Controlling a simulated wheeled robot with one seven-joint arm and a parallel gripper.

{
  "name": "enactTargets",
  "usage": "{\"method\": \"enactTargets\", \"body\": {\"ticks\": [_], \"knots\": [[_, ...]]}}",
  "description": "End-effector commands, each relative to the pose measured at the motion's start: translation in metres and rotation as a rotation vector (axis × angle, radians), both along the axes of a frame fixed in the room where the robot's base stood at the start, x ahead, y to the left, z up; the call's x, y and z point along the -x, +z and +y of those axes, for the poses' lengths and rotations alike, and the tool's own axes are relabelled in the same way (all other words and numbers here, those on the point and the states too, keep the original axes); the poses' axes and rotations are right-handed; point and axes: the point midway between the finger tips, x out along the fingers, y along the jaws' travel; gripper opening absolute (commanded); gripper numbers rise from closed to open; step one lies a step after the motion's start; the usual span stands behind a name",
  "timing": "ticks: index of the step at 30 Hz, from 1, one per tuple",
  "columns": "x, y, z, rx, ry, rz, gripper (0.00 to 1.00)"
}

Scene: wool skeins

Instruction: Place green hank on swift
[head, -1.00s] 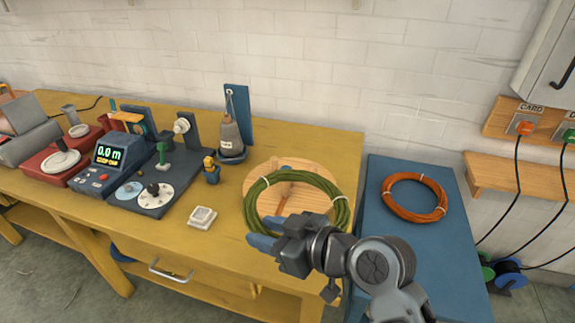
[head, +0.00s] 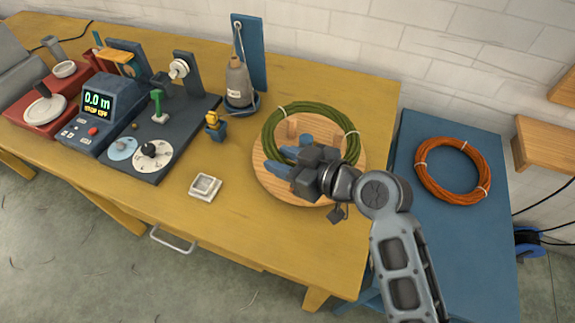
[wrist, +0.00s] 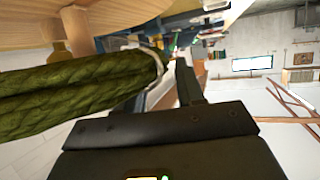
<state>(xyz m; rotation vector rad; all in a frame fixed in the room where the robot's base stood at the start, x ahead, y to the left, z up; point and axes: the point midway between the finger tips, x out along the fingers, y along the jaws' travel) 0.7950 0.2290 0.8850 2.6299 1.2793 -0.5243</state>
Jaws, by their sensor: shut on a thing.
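My gripper (head: 283,172) is shut on the green hank (head: 335,117), a ring of green wool with pale ties. The hank is above the round wooden swift (head: 260,168), overlapping the back part of its disc. A wooden peg (head: 292,127) shows inside the ring. I cannot tell whether the hank touches the disc. In the wrist view the green hank (wrist: 70,95) fills the left side beside a dark finger, with pale wood (wrist: 100,22) above it. My gripper hides the front of the hank and part of the disc.
An orange hank (head: 452,170) lies on the blue stand (head: 420,250) at right. A meter with a display (head: 97,103), a grey cone (head: 238,82), a small yellow-topped piece (head: 215,125) and a white square dish (head: 205,186) stand left on the yellow table (head: 240,215).

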Motion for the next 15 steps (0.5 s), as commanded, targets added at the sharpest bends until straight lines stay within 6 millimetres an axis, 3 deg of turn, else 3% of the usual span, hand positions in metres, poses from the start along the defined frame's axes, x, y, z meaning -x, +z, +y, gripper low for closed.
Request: {"method": "enactTargets", "body": {"ticks": [9, 15], "knots": [[0.0, -0.036, 0.0, -0.001, 0.001, 0.003, 0.05], [0.0, -0.045, 0.0, 0.0, 0.0, -0.001, 0.05]]}}
